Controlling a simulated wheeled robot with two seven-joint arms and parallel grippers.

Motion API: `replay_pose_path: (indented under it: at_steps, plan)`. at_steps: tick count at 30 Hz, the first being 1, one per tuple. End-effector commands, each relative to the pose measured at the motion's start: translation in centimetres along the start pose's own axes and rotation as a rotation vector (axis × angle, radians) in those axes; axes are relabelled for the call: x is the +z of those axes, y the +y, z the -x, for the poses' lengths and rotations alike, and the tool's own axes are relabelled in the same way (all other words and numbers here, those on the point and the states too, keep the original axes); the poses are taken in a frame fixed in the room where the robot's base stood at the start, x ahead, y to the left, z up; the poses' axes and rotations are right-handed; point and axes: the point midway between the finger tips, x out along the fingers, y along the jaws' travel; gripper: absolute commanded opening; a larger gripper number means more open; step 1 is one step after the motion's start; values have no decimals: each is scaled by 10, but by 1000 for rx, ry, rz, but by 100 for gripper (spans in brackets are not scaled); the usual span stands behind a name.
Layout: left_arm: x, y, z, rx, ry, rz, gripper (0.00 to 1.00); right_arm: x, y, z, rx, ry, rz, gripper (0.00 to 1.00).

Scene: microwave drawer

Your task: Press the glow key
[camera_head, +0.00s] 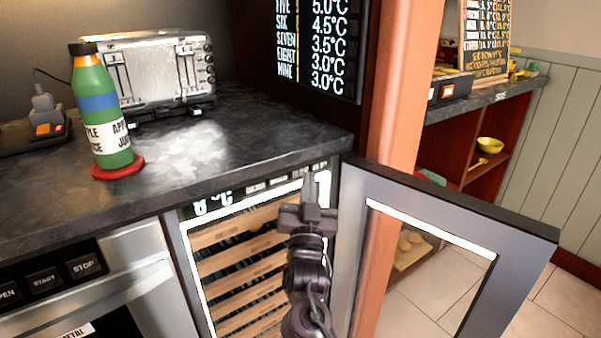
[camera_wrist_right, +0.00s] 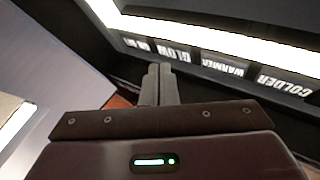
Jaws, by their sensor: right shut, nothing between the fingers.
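The glow key (camera_wrist_right: 177,52) is a dark key with white lettering on the cooler's control strip. In the right wrist view it sits between the WARMER key (camera_wrist_right: 224,66) and a key at the strip's left end. My right gripper (camera_wrist_right: 158,69) is shut and empty. Its fingertips are close to the strip, just below and slightly left of the GLOW lettering in that view. In the head view my right gripper (camera_head: 310,177) points up at the strip and partly covers the glow key. Whether the tips touch it I cannot tell. My left gripper is out of view.
The cooler's glass door (camera_head: 450,215) stands open right of my right arm. Wooden racks (camera_head: 240,262) fill the cooler below the strip. The dark counter (camera_head: 270,130) overhangs above, with a toaster (camera_head: 155,75) and green bottle (camera_head: 103,120). The COLDER key (camera_wrist_right: 285,84) is farther along.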

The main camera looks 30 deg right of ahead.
Motion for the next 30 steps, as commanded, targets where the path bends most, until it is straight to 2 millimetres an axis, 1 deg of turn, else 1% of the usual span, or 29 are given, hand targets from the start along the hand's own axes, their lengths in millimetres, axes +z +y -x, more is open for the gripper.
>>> replay_pose_path:
  at_steps: [6, 30]
  plan:
    - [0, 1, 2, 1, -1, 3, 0, 3, -4, -5, 0, 0, -1, 0]
    - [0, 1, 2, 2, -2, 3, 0, 6, -6, -9, 0, 0, -1, 0]
